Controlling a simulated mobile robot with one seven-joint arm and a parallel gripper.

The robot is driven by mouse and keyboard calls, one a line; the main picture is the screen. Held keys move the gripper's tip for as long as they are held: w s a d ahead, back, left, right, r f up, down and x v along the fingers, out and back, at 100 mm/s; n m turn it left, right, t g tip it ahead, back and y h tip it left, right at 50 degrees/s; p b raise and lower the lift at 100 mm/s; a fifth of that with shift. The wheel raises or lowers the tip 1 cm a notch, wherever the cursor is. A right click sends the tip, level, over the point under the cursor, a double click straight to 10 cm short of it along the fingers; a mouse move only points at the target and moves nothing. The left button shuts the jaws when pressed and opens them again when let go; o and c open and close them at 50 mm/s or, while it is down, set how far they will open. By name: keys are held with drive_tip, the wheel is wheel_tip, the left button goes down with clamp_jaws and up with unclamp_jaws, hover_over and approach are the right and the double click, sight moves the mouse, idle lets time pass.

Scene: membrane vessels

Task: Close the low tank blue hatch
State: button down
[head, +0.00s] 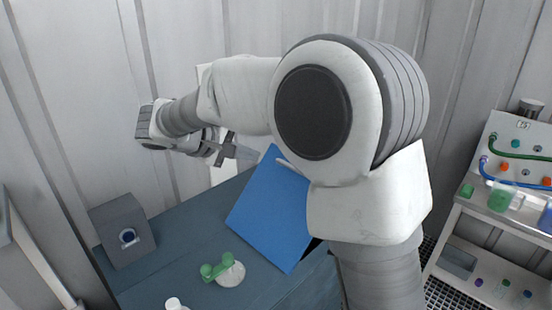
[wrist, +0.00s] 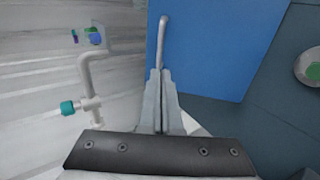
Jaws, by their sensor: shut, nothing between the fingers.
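The blue hatch (head: 272,212) is a flat blue panel above the dark blue-grey tank top, and it looks tilted up, with a dark gap at its lower right edge. Its upper right part is hidden behind my arm. In the wrist view the hatch (wrist: 215,45) fills the upper middle. A pale bar, which looks like its handle (wrist: 162,38), runs along its left side, in line with my fingertips. My gripper (head: 248,153) is shut and empty at the hatch's upper left edge. Its fingers also show in the wrist view (wrist: 161,85); I cannot tell whether they touch the bar.
A green valve on a pale round base (head: 230,273) stands in front of the hatch. A grey box with a blue port (head: 128,236) is at the left. A pipe with a teal fitting (wrist: 67,107) runs beside my gripper. A bench with tubes (head: 500,200) stands right.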

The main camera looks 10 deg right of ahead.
drive_tip(key=p+x, duration=0.2)
drive_tip(key=x, duration=1.1)
drive_tip(key=shift+d+f, duration=0.1)
drive_tip(key=shift+w+d+f, duration=0.15)
drive_tip(key=shift+w+d, duration=0.1)
drive_tip(key=shift+d, duration=0.15)
drive_tip(key=w+d+f, duration=0.1)
drive_tip(key=w+d+f+g+y, duration=0.1)
drive_tip(key=d+f+y+p, duration=0.1)
drive_tip(key=d, duration=0.1)
drive_tip(key=shift+w+f+g, duration=0.15)
drive_tip(key=shift+w+g, duration=0.25)
drive_tip(key=a+f+b+x, duration=0.1)
drive_tip(key=b+x, duration=0.7)
drive_tip(key=x, duration=0.5)
drive_tip(key=shift+s+a+f+y, duration=0.2)
drive_tip(key=shift+s+f+y, duration=0.05)
drive_tip(key=shift+f+y, duration=0.05)
